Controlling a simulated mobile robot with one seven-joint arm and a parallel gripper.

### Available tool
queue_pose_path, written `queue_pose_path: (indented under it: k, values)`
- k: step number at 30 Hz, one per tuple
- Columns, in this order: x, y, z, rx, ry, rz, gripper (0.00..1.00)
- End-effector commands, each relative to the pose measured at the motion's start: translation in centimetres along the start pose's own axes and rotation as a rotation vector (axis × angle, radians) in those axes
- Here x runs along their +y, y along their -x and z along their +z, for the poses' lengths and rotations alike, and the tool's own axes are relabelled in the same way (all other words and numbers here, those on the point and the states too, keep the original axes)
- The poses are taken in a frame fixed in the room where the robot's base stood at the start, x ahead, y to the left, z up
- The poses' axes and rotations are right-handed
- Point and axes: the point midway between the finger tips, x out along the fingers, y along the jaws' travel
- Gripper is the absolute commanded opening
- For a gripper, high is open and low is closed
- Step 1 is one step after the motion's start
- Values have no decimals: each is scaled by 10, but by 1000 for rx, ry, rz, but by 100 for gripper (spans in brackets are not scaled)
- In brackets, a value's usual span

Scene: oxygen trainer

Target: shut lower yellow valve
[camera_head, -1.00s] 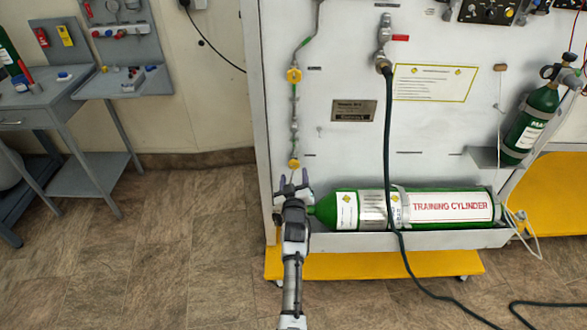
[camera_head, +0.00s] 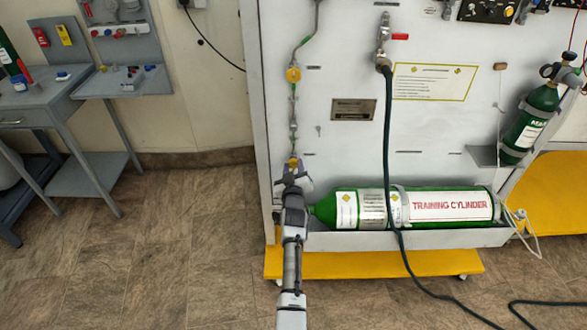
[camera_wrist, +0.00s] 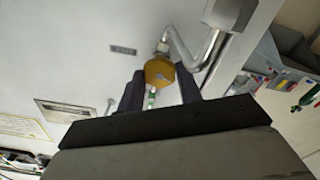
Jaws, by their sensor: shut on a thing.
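The lower yellow valve (camera_head: 293,162) sits low on the thin pipe at the left of the white panel, partly hidden by my gripper in the head view. My gripper (camera_head: 293,170) is at the valve from below. In the wrist view the yellow valve knob (camera_wrist: 160,72) lies between the two dark fingers of my gripper (camera_wrist: 161,84), which are shut on it. The upper yellow valve (camera_head: 293,74) is higher on the same pipe, apart from my gripper.
A green training cylinder (camera_head: 440,207) lies in a tray just right of my gripper. A dark hose (camera_head: 388,140) hangs down the panel to the floor. A grey workbench (camera_head: 40,103) stands at the left. The floor between is clear.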

Motion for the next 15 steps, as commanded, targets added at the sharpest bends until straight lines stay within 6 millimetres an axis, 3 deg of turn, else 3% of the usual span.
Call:
queue_pose_path:
  k: [15]
  values:
    - [0,0,1,-1,-120,0,12]
